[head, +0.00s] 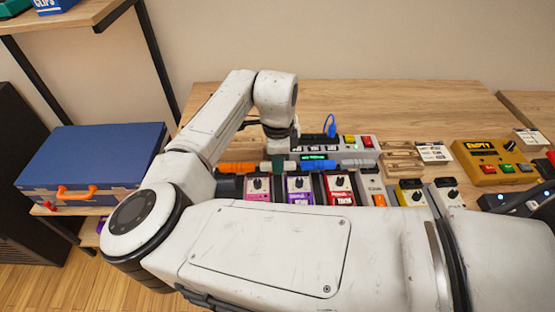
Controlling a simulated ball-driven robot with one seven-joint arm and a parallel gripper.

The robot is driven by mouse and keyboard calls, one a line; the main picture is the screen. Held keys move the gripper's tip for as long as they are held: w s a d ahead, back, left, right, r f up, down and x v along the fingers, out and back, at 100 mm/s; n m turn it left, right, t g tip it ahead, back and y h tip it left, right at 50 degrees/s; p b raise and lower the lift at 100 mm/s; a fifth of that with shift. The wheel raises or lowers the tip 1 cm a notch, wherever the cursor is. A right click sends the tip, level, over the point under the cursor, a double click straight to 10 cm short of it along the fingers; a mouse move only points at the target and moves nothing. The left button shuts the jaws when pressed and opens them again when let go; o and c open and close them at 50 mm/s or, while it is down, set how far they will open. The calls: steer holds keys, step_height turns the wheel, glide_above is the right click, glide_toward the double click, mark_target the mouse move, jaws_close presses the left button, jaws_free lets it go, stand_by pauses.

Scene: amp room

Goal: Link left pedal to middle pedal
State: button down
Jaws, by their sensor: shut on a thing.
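The row of pedals sits on the wooden table behind my forearm: a pink left pedal (258,186), a purple middle pedal (299,188) and a red-pink right pedal (340,187). Their front ends are partly hidden by my arm. My gripper (279,152) points down just behind the gap between the left and middle pedals. It is shut on a small dark green piece (278,164), probably a plug; its lower end is unclear. An orange plug (238,167) lies behind the left pedal and a blue plug (318,165) behind the middle and right pedals. I cannot tell what they touch.
A power strip (350,152) with a blue-corded plug (330,127) stands behind the pedals. Wooden blocks (402,157), a yellow "EMPTY" box (490,160) and more pedals (410,192) are to the right. A blue case (90,157) is left. The table's back is clear.

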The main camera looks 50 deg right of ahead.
steer(key=c, duration=0.5)
jaws_free()
steer(key=shift+c, duration=0.2)
steer(key=shift+r+p, duration=3)
steer(key=shift+r, duration=0.55)
